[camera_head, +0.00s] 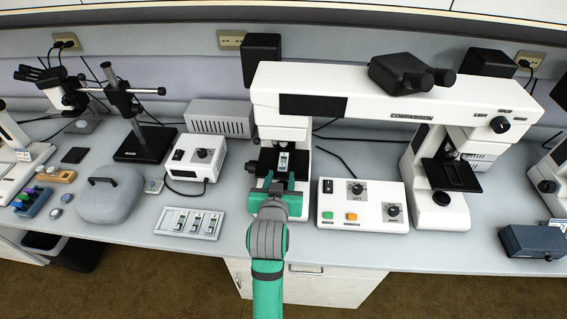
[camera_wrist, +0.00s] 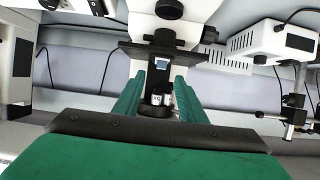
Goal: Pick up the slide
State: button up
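A small pale slide (camera_head: 284,161) lies on the dark left stage (camera_head: 268,165) of the comparison microscope. My green gripper (camera_head: 280,178) is in front of this stage, with its fingertips just short of the slide. In the wrist view my gripper (camera_wrist: 160,78) has its two green fingers spread apart with a gap between them. A small pale teal piece (camera_wrist: 162,64) shows between the tips at the stage edge (camera_wrist: 135,48); I cannot tell if it is the slide. Nothing is visibly held.
A tray (camera_head: 160,229) with several slides lies left of my arm. A control box (camera_head: 335,213) with buttons stands to the right, and a white power box (camera_head: 182,172) to the left. The microscope's white bridge (camera_head: 365,95) spans above and right of the stage.

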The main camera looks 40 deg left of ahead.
aim_at(282, 167)
jog(key=x, duration=0.6)
jog(key=shift+w+a+f, duration=0.1)
jog(key=shift+a+f, duration=0.05)
jog(key=shift+a, duration=0.35)
jog(key=shift+w+d+f, duration=0.1)
jog(key=shift+w+d, duration=0.2)
jog(key=shift+d, duration=0.05)
jog(key=shift+s+a, duration=0.15)
jog(key=c, duration=0.9)
